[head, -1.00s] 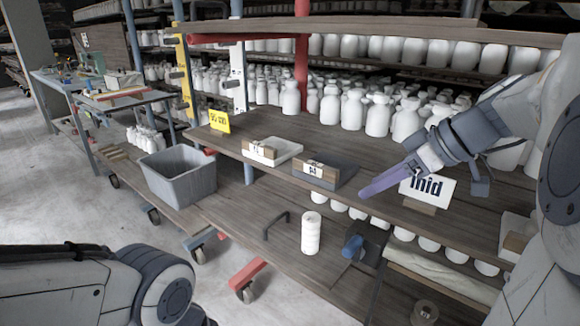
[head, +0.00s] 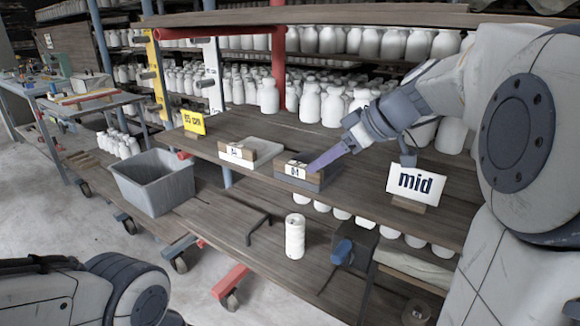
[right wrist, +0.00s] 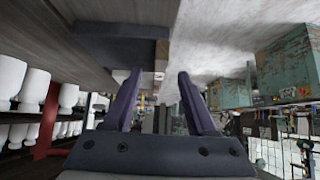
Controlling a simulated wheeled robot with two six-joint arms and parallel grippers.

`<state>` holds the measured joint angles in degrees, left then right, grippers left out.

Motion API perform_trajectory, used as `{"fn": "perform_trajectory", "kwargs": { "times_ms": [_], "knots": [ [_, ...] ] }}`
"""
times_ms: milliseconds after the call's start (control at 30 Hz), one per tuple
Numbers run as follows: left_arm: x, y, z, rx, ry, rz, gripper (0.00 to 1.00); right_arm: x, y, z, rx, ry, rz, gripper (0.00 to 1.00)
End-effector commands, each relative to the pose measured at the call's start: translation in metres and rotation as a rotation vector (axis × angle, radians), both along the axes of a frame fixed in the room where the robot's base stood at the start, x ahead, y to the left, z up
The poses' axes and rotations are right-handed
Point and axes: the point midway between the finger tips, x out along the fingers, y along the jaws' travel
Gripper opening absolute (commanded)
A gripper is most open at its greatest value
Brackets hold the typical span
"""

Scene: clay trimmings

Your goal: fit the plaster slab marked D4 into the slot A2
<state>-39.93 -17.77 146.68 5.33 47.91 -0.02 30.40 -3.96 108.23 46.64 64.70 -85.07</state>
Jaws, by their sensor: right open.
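A dark grey slab (head: 318,184) lies on the middle shelf, with a wooden block (head: 282,166) and a small white label (head: 295,171) at its front. The label seems to read D4, but it is small. My right gripper (head: 313,167) reaches in from the right, its purple fingers at this block. In the right wrist view the open fingers (right wrist: 160,74) are apart, with the dark slab (right wrist: 115,45) and block just beyond them. I cannot tell whether they touch. A pale slab (head: 263,151) with a labelled block lies to the left. I cannot make out a slot marked A2. My left gripper is out of view.
A yellow sign (head: 194,123) stands at the left end. White bottles (head: 310,101) fill the back. A grey bin (head: 155,181) and a white cylinder (head: 295,236) are lower down.

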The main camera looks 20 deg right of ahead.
Motion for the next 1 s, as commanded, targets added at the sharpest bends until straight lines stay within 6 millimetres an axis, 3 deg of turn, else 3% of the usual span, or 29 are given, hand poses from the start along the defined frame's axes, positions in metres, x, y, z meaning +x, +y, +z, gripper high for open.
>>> {"fn": "perform_trajectory", "kwargs": {
  "times_ms": [267, 400, 733, 767, 900, 1000],
  "knots": [
    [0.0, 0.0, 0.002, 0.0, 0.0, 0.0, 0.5, 0.025, 0.021, 0.0, 0.001, 0.001, 0.006, 0.57],
    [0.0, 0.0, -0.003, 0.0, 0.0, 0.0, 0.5, 0.037, 0.03, -0.016, 0.002, 0.003, 0.003, 0.57],
    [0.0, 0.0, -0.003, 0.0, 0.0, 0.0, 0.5, 0.042, 0.033, -0.022, 0.001, 0.0, -0.001, 0.57],
    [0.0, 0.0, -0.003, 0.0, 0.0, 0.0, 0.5, 0.042, 0.033, -0.022, 0.001, 0.0, -0.001, 0.54],
    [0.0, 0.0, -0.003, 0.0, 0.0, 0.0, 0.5, 0.042, 0.033, -0.021, 0.001, 0.0, -0.001, 0.0],
    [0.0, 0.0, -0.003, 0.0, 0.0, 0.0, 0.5, 0.042, 0.033, -0.021, 0.001, 0.0, -0.001, 0.0]
  ]
}}
